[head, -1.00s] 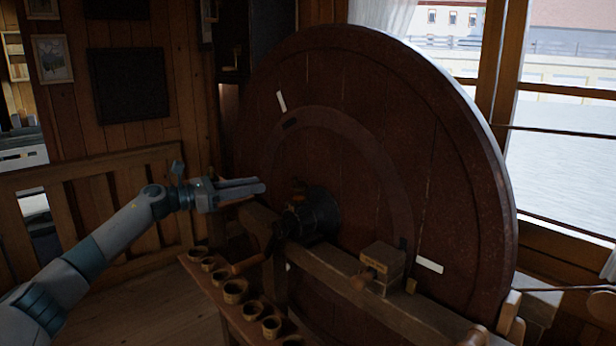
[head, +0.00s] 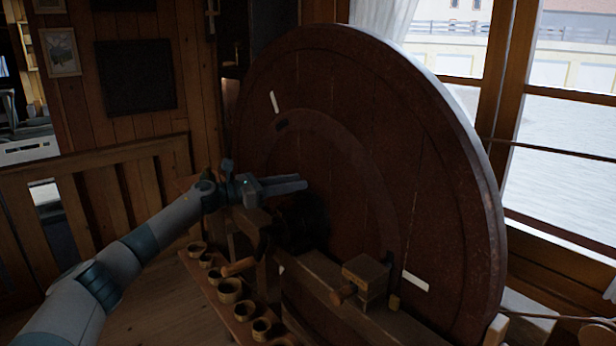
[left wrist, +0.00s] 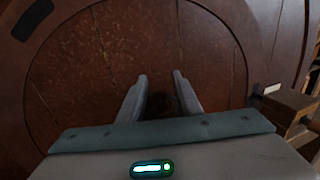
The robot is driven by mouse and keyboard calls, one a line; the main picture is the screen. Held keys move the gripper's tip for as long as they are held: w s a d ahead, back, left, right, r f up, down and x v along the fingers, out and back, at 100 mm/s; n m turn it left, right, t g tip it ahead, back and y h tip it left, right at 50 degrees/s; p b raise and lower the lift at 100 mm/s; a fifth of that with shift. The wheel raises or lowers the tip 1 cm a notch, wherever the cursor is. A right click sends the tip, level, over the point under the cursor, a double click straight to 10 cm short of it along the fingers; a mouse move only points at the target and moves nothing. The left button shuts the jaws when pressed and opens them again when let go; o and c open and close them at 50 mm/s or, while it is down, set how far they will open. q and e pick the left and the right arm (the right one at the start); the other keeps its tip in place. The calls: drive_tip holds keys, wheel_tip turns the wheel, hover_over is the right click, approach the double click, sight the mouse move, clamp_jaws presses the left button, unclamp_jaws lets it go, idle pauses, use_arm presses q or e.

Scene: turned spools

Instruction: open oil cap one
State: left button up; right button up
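My left gripper (head: 300,184) reaches in from the left, over the dark hub (head: 302,222) at the middle of the big wooden wheel. In the left wrist view its two fingers (left wrist: 160,75) stand apart with a gap between them, so it is open. A dark round shape (left wrist: 161,104) shows low between the fingers, too dim to say whether it is the oil cap or part of the hub. In the head view I cannot make out the oil cap; the gripper covers the hub's top. My right gripper is not in view.
The big wheel (head: 375,130) stands close behind the gripper. A wooden beam (head: 330,290) carries a small wooden block (head: 366,272) right of the hub. Several small wooden cups (head: 229,290) stand on a shelf below. A wooden railing (head: 100,190) is at the left.

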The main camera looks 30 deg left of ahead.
use_arm(q)
drive_tip(key=shift+w+d, duration=0.4)
drive_tip(key=shift+w, duration=0.2)
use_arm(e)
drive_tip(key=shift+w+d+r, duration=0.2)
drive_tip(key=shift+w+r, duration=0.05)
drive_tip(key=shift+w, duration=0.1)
use_arm(q)
drive_tip(key=shift+s, duration=0.1)
clamp_jaws()
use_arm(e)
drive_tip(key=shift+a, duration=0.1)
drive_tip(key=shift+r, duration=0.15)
